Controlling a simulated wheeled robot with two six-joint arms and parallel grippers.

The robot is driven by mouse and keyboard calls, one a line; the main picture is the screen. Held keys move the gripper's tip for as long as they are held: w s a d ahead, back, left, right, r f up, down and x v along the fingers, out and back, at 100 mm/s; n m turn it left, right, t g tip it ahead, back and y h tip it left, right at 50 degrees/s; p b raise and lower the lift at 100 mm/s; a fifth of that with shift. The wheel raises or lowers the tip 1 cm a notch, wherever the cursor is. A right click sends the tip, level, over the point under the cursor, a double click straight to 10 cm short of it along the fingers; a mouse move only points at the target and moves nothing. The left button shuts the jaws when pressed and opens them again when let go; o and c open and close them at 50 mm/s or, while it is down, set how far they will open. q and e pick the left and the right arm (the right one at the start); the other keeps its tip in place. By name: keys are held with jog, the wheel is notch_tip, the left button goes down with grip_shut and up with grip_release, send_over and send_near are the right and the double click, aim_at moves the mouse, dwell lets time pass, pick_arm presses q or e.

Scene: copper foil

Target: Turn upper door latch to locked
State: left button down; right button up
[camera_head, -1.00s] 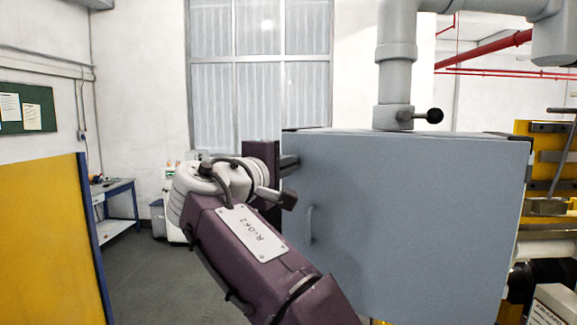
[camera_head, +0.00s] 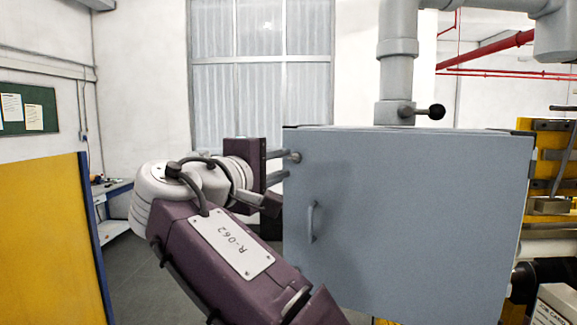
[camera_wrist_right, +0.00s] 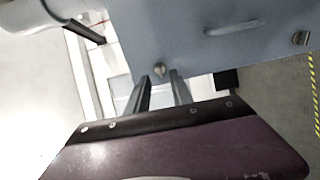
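The upper door latch (camera_head: 296,157) is a small grey knob near the upper left corner of the blue-grey cabinet door (camera_head: 420,220). In the right wrist view the latch (camera_wrist_right: 159,69) sits just beyond and between my fingertips. I cannot tell which way it is turned. My right gripper (camera_head: 286,164) is open, its two dark fingers apart and pointing at the latch from the left. The open fingers also show in the right wrist view (camera_wrist_right: 160,82), with nothing between them. A second latch (camera_wrist_right: 300,38) shows there at the right. My left gripper is not in view.
A curved door handle (camera_head: 313,222) stands out below the latch. A grey pipe with a black-knobbed lever (camera_head: 432,112) rises above the cabinet. A yellow panel (camera_head: 45,240) stands at the left. Yellow machinery (camera_head: 555,170) is right of the cabinet.

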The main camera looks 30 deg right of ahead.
jog(key=v, duration=0.4)
jog(key=shift+s+a, duration=0.2)
jog(key=shift+d, duration=0.1)
jog(key=shift+w, duration=0.1)
